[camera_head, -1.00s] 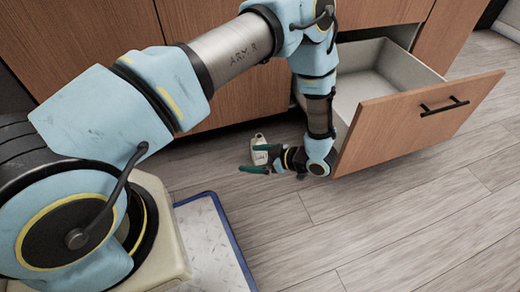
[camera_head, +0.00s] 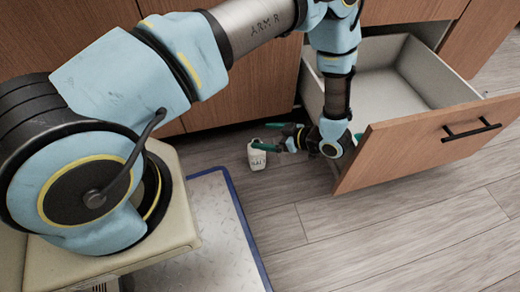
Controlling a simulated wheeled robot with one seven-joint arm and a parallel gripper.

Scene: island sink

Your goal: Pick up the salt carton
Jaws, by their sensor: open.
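The salt carton (camera_head: 257,157) is a small pale container with dark lettering. It stands on the wooden floor close to the cabinet front, left of the open drawer. My gripper (camera_head: 266,137) is open, with green fingers pointing left toward the carton. One finger shows at the carton's upper right and the other lies across its front right side. I cannot tell whether the fingers touch it. The gripper's wrist is just left of the drawer front and partly hides the drawer's side.
An open, empty drawer (camera_head: 385,95) juts out from the cabinet, its wooden front (camera_head: 430,140) close to my wrist. Wooden cabinet doors (camera_head: 235,100) stand behind the carton. A blue-edged grey plate (camera_head: 215,250) lies at lower left. The floor (camera_head: 400,240) in front is clear.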

